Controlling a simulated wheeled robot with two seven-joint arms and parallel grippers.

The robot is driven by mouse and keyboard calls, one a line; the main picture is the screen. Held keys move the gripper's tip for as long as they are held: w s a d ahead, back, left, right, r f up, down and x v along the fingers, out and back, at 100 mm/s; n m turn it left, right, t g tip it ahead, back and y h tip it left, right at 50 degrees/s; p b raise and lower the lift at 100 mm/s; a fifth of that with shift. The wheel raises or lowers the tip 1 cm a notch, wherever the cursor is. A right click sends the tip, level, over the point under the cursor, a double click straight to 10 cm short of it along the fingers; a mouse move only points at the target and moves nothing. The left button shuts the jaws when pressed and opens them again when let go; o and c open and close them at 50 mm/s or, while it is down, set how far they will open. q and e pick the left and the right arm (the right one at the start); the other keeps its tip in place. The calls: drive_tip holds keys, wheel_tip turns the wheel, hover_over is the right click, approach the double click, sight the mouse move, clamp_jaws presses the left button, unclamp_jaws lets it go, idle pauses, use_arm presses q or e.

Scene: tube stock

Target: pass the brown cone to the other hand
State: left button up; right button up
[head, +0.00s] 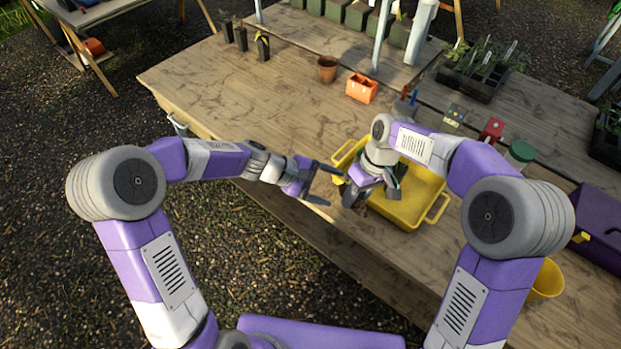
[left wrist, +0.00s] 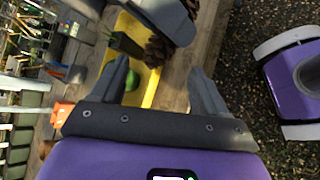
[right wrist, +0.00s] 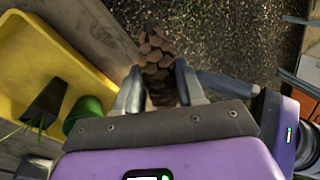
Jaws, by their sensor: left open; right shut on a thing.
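The brown cone (right wrist: 157,55) is a scaly pine cone, held between the fingers of my right gripper (right wrist: 159,72) in the right wrist view. It also shows in the left wrist view (left wrist: 158,52), ahead of my open left gripper (left wrist: 160,75). In the head view my left gripper (head: 329,186) points its open, empty fingers right, towards my right gripper (head: 369,196), which is beside the yellow tray's near left part. The cone is mostly hidden there. A gap separates the left fingers from the cone.
The yellow tray (head: 432,186) holds a dark pot (right wrist: 46,103) and a green item (right wrist: 85,112). The table's front edge runs below both grippers. The table's left part is clear.

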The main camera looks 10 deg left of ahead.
sight(340, 191)
use_arm(q)
drive_tip(key=shift+x, duration=2.25)
drive_tip(key=c, duration=1.1)
drive_tip(key=shift+c, duration=1.3)
use_arm(e)
drive_tip(key=o, duration=1.1)
